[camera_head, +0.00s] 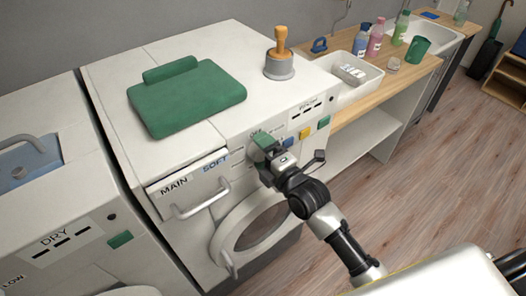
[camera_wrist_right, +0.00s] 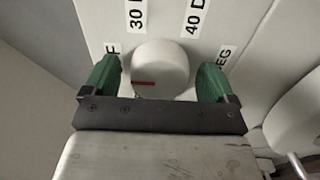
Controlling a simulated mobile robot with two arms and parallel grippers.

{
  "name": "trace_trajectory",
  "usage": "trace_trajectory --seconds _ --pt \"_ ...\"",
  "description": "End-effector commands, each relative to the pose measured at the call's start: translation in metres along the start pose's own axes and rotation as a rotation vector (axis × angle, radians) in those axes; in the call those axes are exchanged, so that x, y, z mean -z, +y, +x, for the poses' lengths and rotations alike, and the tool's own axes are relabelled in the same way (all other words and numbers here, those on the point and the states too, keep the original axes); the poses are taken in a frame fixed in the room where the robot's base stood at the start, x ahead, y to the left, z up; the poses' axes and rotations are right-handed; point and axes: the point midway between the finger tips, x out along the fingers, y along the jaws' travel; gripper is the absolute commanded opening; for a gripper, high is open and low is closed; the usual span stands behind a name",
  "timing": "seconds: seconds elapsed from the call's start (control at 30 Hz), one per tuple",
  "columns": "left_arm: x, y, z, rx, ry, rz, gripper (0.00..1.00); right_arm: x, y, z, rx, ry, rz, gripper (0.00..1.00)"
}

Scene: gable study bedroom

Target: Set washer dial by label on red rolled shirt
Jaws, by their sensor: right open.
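The washer (camera_head: 185,90) has a white round dial (camera_wrist_right: 161,65) with a red mark, which lies at its lower left in the wrist view. Printed labels surround the dial, including "30 D" and "40 D", partly cut off. My right gripper (camera_head: 266,145) is open at the washer's front panel. Its green fingers stand on either side of the dial, with visible gaps. In the head view the gripper hides the dial. No red rolled shirt shows. My left gripper is not in view.
A wooden-handled stamp-like object (camera_head: 280,55) stands on the washer top. A drawer marked MAIN and SOFT (camera_head: 190,190) and the round door (camera_head: 255,228) are below. A dryer (camera_head: 60,215) stands left; a wooden counter (camera_head: 405,75) with bottles and a white tub (camera_head: 345,90) is right.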

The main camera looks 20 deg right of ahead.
Motion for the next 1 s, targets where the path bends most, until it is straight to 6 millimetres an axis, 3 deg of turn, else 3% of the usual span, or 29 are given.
trace_trajectory --seconds 0.03,0.3,0.37,0.67,1.0 --pt "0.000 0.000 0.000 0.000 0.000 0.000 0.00 0.000 0.000 0.000 0.000 0.000 0.000 0.86" --pt "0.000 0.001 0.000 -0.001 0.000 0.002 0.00 0.000 0.000 0.000 0.001 0.000 0.000 0.44" --pt "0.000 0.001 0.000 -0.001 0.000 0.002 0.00 0.000 0.000 0.000 0.001 0.000 0.000 0.38" --pt "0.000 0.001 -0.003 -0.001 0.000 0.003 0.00 0.000 0.000 0.000 0.002 0.000 0.042 0.38" --pt "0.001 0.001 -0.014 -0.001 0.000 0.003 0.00 0.000 0.001 0.000 0.003 0.000 0.270 0.38"
